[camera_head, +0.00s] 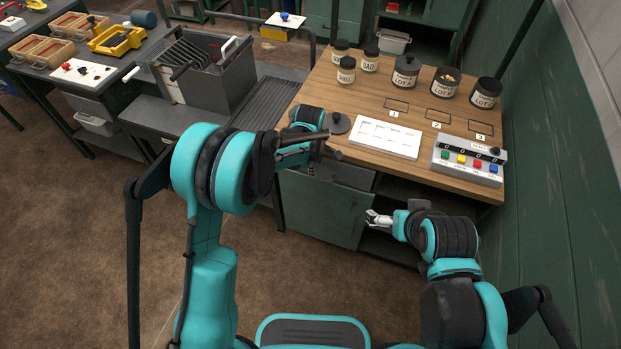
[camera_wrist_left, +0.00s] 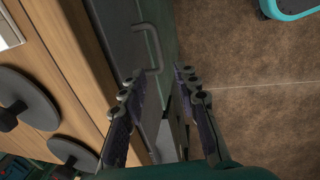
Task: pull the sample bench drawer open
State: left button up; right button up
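The sample bench (camera_head: 424,100) has a wooden top and a dark grey drawer (camera_head: 350,174) just under it, above a green cabinet door. The drawer looks shut. In the left wrist view the grey drawer front (camera_wrist_left: 122,38) carries a bent bar handle (camera_wrist_left: 152,48). My left gripper (camera_wrist_left: 160,78) is open, its two dark fingers apart, with the handle's near end seen between or just beyond the tips; contact cannot be told. In the head view my left arm hides part of the drawer and its handle. My right gripper (camera_head: 376,218) is low, in front of the bench's open shelf.
On the bench top are labelled jars (camera_head: 404,72), a white tray (camera_head: 384,138), a button box (camera_head: 467,160) and a dark round lid (camera_head: 337,123). A grey bin (camera_head: 222,85) stands left. The brown floor before the bench is clear.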

aim_at(317, 178)
pick_arm(q)
jog(key=f+b, duration=0.1)
jog(key=f, duration=0.1)
jog(key=w+f, duration=0.1)
jog(key=f, duration=0.2)
jog(key=f+b, duration=0.1)
jog(key=f, duration=0.1)
jog(key=shift+w+d+f+b, duration=0.15)
jog(key=shift+w+d+b, duration=0.1)
jog(key=shift+b, duration=0.1)
jog(key=shift+c, duration=0.4)
grip_shut()
